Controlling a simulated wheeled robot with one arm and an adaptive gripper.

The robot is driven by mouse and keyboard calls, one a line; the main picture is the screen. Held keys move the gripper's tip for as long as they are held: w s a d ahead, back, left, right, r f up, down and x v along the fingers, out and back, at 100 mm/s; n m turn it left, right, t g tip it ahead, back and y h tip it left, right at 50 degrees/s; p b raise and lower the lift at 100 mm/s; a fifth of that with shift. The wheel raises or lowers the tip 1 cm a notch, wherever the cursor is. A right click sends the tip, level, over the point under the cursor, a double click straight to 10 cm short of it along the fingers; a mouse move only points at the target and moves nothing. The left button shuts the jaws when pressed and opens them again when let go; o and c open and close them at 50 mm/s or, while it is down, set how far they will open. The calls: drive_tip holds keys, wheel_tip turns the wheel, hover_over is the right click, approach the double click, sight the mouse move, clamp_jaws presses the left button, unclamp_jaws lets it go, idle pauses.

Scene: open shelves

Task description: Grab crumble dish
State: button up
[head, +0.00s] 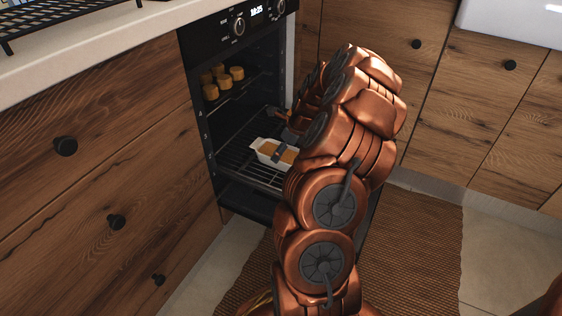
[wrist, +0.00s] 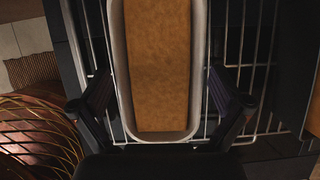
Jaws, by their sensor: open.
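The crumble dish (head: 258,154) is a white oblong dish with a golden-brown filling. It sits on a wire rack (head: 238,160) in the open oven. In the wrist view the crumble dish (wrist: 119,75) runs lengthwise up the picture, and its far end is cut off. My gripper (wrist: 160,98) is open, with one dark finger on each side of the dish's near part. I cannot tell whether the fingers touch its walls. In the head view my copper arm hides the right side of the oven and most of the gripper.
Several round yellow pastries (head: 222,77) stand on a higher level in the oven. Wooden drawers (head: 100,170) flank the oven on the left, and wooden cupboards (head: 480,100) are at the right. A brown rug (head: 415,245) lies on the floor.

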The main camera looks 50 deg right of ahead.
drive_tip(key=shift+x, duration=0.9)
drive_tip(key=c, duration=1.4)
drive_tip(key=shift+o, duration=0.2)
drive_tip(key=shift+r, duration=0.15)
